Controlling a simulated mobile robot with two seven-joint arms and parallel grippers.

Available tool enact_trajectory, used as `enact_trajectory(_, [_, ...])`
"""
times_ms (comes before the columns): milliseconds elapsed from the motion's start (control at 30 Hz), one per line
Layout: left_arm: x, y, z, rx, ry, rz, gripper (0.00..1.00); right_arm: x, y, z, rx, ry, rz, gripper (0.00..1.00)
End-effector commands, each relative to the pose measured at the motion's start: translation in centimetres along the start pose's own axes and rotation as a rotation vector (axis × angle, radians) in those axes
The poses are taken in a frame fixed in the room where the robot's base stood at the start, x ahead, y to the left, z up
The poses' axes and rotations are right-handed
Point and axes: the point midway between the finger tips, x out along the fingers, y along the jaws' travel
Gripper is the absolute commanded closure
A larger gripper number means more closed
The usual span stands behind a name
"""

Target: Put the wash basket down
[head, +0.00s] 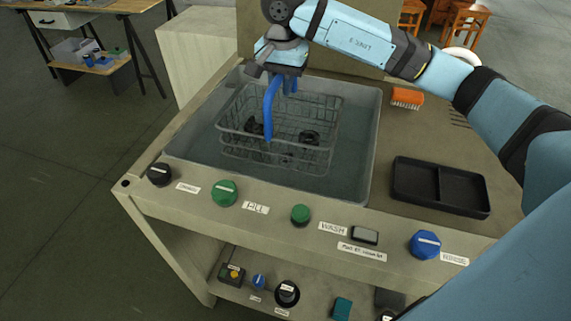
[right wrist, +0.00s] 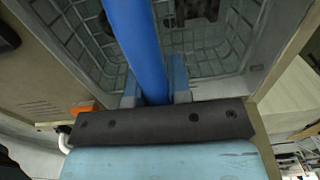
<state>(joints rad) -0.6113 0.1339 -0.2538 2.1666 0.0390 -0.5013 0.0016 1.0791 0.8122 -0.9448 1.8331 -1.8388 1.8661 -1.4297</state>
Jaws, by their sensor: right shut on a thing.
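The wash basket (head: 232,122) is a grey wire basket with a blue handle (head: 268,106) and several dark parts in it. It is inside the grey wash tank (head: 373,130), within the tank's walls; whether it touches the tank floor I cannot tell. My right gripper (head: 286,82) is above the basket and shut on the blue handle. In the right wrist view the handle (right wrist: 138,45) runs between the fingers, with the basket's wire mesh (right wrist: 85,40) beyond. My left gripper is not in view.
A black two-part tray (head: 440,187) and an orange brush (head: 407,98) lie on the bench right of the tank. Knobs and buttons, such as a green knob (head: 224,193) and a blue knob (head: 425,245), line the front edge. A shelf below holds small items.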

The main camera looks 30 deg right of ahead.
Motion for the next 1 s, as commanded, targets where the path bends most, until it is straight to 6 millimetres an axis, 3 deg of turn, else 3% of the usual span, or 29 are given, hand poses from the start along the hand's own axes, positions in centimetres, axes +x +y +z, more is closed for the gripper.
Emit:
enact_trajectory(33, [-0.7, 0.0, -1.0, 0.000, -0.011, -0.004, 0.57, -1.1, 0.2, 0.1, 0.001, -0.002, -0.004, 1.00])
enact_trajectory(467, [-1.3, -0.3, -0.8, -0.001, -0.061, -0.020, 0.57, -0.1, 1.4, 0.1, 0.004, 0.004, -0.022, 1.00])
enact_trajectory(567, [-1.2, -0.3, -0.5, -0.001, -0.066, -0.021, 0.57, 1.4, 1.4, 0.1, 0.004, 0.003, -0.020, 1.00])
enact_trajectory(1000, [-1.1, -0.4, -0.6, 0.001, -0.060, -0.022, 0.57, 11.2, 1.7, 0.1, 0.004, 0.002, -0.020, 1.00])
